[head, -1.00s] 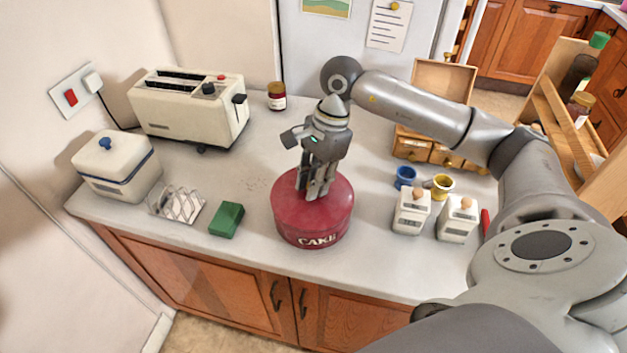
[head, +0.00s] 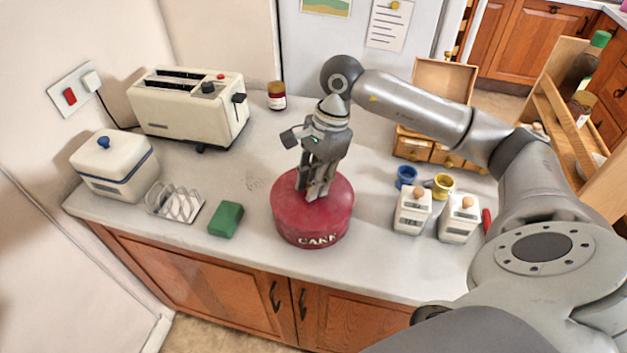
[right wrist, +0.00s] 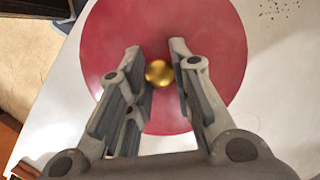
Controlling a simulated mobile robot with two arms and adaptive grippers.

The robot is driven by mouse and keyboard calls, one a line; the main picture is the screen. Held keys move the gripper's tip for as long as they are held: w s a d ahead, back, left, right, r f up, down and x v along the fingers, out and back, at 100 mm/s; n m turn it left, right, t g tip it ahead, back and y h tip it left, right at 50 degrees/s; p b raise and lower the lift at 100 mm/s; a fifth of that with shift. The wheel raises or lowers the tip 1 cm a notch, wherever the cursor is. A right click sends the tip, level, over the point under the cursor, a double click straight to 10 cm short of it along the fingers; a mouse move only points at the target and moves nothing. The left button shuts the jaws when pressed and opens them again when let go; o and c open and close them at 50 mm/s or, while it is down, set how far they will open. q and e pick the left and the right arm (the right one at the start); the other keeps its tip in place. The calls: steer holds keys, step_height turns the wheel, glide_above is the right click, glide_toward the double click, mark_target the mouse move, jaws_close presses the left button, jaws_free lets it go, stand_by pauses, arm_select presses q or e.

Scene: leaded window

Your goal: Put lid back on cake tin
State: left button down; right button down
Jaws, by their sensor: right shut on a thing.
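The round red cake tin (head: 312,241), with pale CAKE lettering on its front, stands near the counter's front edge. Its red lid (head: 338,195) sits level over the tin; I see no clear gap, but cannot tell if it is fully seated. My right gripper (head: 314,192) points down at the middle of the lid. In the right wrist view my right gripper (right wrist: 160,68) is shut on the lid's gold knob (right wrist: 159,73), which lies between the fingers. The head view hides the knob behind the fingers. My left gripper is not in view.
A green block (head: 226,219), a toast rack (head: 176,204), a lidded white box (head: 115,167) and a toaster (head: 190,108) stand to the left. Two white canisters (head: 412,212) and small blue (head: 406,177) and yellow cups stand to the right. Counter around the tin is clear.

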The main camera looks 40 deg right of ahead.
steer(key=shift+b, duration=0.3)
stand_by(0.6)
steer(key=c, duration=1.2)
jaws_free()
steer(key=shift+o, duration=0.4)
steer(key=o, duration=0.4)
steer(key=shift+r+p, duration=1.9)
steer(key=shift+r, duration=1.6)
